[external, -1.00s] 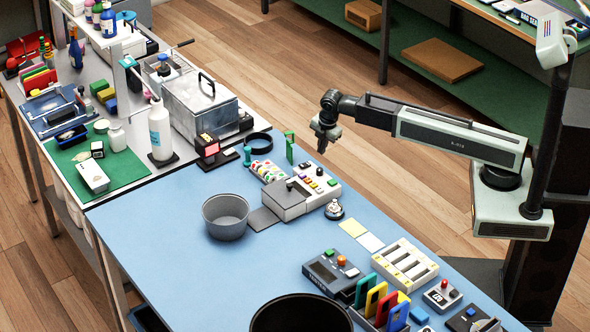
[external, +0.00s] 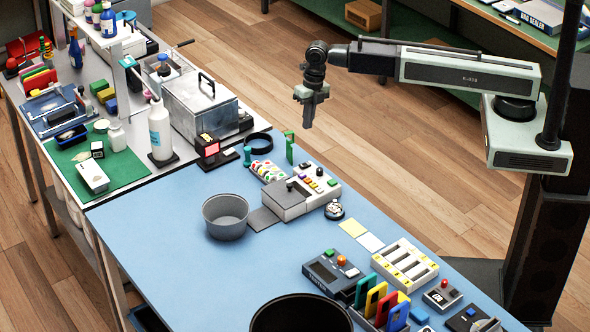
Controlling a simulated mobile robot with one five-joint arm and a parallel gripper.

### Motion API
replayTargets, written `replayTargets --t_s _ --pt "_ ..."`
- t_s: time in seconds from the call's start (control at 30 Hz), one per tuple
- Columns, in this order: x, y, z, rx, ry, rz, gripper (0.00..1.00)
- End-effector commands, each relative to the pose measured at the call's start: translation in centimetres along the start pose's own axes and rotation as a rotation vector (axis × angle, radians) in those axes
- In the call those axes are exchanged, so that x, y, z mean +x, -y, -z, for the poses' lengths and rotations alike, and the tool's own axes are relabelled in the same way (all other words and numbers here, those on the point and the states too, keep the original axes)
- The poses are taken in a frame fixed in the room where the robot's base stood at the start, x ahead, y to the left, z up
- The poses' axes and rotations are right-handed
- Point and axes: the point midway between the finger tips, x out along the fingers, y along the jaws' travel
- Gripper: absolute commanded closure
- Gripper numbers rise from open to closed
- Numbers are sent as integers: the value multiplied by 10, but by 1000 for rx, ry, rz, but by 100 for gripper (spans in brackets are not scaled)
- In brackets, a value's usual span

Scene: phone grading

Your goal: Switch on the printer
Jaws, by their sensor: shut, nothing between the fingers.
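My gripper (external: 306,121) points down, shut and empty, in the air beyond the far right edge of the blue bench. It is apart from everything on the bench. I cannot tell for certain which device is the printer. A white and grey machine (external: 291,199) with coloured buttons and a dark flat plate at its front stands mid-bench, below and left of my gripper. A dark box (external: 322,280) with a small screen, an orange knob and unreadable lettering on its front stands nearer. Whether either is on cannot be seen.
A grey bowl (external: 226,217) stands left of the white machine. A bell (external: 334,211), a small green upright piece (external: 290,148) and a black ring (external: 258,144) are nearby. Coloured upright cards (external: 376,297) and a black bin (external: 300,318) stand in front. The bench's left part (external: 150,225) is clear.

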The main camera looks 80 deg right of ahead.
Motion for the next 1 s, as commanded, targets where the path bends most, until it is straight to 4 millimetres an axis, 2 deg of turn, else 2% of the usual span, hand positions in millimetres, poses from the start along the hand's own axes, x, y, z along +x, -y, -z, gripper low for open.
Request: replayTargets --t_s 0.3,0.47,0.67,1.0 --pt "2 0 1 -3 -2 0 100" --pt "11 0 1 -2 -1 0 100" --pt "43 1 0 -2 -1 0 100" --pt "114 1 0 -2 -1 0 100"
